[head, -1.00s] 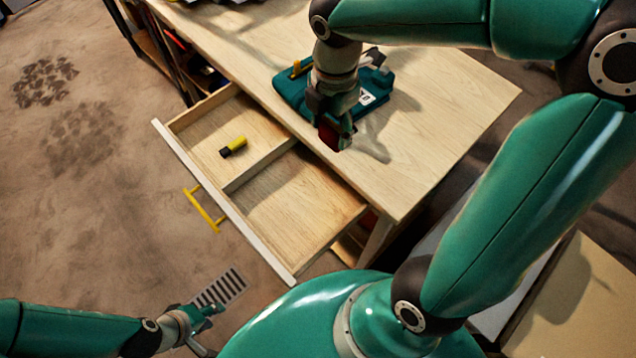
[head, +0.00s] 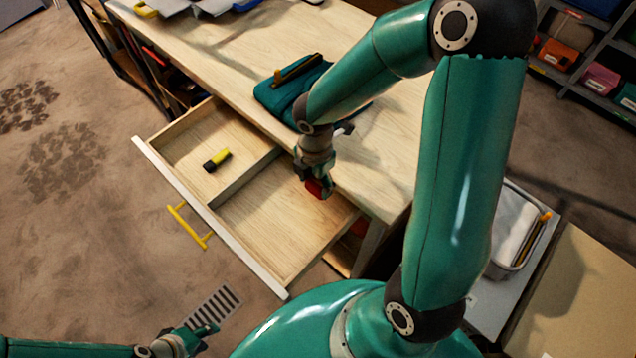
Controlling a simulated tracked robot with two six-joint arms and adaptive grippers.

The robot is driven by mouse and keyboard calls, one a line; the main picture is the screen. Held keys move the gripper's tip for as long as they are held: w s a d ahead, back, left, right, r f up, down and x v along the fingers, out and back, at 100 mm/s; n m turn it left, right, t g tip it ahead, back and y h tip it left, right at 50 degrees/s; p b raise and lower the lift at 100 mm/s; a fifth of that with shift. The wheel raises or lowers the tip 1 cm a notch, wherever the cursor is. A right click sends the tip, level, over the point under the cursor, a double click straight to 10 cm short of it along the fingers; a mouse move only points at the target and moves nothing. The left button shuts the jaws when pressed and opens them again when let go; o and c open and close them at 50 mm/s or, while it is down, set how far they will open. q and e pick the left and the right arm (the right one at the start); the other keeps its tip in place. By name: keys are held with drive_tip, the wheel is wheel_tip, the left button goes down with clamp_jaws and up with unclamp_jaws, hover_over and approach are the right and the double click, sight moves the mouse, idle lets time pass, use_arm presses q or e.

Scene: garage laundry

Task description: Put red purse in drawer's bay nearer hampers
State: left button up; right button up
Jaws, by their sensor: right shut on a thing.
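The red purse (head: 319,189) is small and dark red. My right gripper (head: 314,182) is shut on it, holding it above the inner end of the drawer's right bay, by the table's front edge. The gripper partly hides the purse. The pulled-out wooden drawer (head: 214,222) has a divider (head: 245,178) between two bays. The right bay (head: 275,226) looks empty; the left bay (head: 190,145) holds a yellow and black object (head: 216,160). My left gripper (head: 207,338) is open and empty at the bottom left, over the floor. I cannot make out hampers for certain.
A teal case (head: 275,95) lies on the wooden table (head: 385,165), partly behind my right arm. A grey bin (head: 517,232) with white cloth stands at right. Shelves with coloured bins (head: 600,78) are at upper right. A yellow handle (head: 188,227) juts from the drawer front.

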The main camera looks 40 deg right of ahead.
drive_tip(key=shift+f, duration=1.15)
drive_tip(key=shift+f, duration=0.1)
drive_tip(key=o, duration=1.2)
drive_tip(key=shift+c, duration=0.2)
drive_tip(key=shift+r, duration=0.45)
wheel_tip(320, 180, up, 11)
drive_tip(key=shift+r+p, duration=0.15)
drive_tip(key=shift+p, duration=0.65)
